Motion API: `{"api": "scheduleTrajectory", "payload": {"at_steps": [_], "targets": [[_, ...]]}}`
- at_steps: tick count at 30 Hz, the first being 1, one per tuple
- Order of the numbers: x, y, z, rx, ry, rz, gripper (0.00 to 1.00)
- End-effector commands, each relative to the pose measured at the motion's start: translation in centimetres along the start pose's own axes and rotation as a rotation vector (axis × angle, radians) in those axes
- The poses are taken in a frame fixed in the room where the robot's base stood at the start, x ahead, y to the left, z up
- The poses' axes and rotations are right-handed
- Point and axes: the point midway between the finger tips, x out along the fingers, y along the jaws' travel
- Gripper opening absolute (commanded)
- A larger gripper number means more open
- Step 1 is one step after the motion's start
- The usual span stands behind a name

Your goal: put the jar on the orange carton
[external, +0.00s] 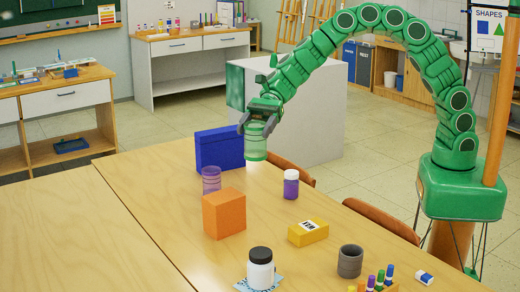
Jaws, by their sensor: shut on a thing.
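My gripper (256,127) is shut on a translucent green jar (255,146) and holds it upright above the table, up and to the right of the orange carton in the picture. The orange carton (224,214) stands on the table with a bare top. The green jar and the carton are apart. A translucent purple jar (211,180) stands just behind the carton, its lower part hidden by it. A white jar with a black lid (260,272) stands on a patterned blue-white mat (242,285) at the front.
A blue box (220,150) stands behind the carton. A purple bottle with a white cap (291,186), a yellow box (308,232), a grey cup (350,261) and several markers (378,279) stand to the right. The table's left part (80,235) is clear.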

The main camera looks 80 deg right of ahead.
Motion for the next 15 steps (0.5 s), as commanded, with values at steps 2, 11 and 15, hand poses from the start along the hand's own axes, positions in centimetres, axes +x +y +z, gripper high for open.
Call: {"api": "scheduleTrajectory", "payload": {"at_steps": [2,11,15], "targets": [[0.7,-0.8,-0.2,-0.002,0.001,-0.001,0.25],[3.2,-3.6,-0.9,-0.002,0.003,-0.003,0.25],[4.5,-4.5,-1.8,0.003,0.003,0.000,0.25]]}}
